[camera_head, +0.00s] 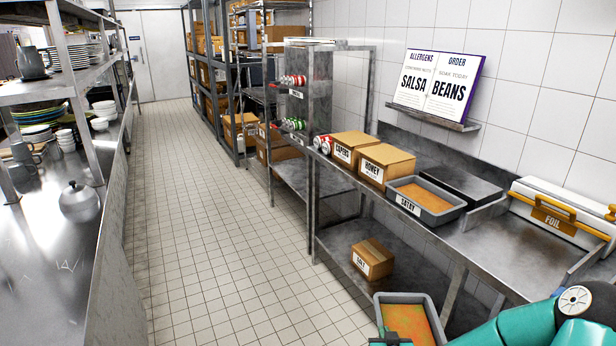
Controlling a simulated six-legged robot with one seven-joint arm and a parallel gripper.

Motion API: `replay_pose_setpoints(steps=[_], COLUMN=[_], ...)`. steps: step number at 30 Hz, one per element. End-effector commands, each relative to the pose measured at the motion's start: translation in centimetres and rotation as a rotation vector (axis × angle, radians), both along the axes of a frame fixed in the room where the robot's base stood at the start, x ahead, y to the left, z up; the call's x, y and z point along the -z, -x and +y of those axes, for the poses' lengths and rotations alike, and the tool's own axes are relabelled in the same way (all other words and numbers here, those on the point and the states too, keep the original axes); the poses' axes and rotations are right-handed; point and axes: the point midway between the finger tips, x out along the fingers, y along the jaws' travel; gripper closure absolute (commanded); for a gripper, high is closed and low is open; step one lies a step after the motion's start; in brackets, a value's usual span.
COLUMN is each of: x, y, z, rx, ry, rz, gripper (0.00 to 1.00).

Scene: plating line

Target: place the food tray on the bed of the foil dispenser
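A grey food tray (405,298) with orange-green food in it is at the bottom edge, in front of the counter and below its top. Its near part is cut off by the frame. A dark part of my gripper (390,342) shows at the tray's near left edge; it appears shut on the tray, though the fingertips are hidden. My teal arm comes in from the lower right. The foil dispenser (556,203), white with an orange handle and a FOIL label, stands on the counter at the right. Its flat metal bed (505,241) in front looks empty.
A second grey tray (452,217) of orange food, its label hard to read, stands left of the dispenser, beside a dark flat box (461,184) and boxes marked CAPERS (355,142) and HONEY (387,158). A carton (373,256) sits on the lower shelf. The tiled aisle (215,230) is clear.

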Motion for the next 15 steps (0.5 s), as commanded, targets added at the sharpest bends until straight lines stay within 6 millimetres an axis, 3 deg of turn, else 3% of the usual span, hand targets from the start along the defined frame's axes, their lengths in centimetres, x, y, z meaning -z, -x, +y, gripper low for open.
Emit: replay_pose_setpoints(steps=[7,15], x=[0.6,1.7], y=[0.2,0.6], z=[4.0,5.6], rx=[-0.031,-0.044], ry=[0.004,0.000], rz=[-0.004,0.001], gripper=[1.00,1.00])
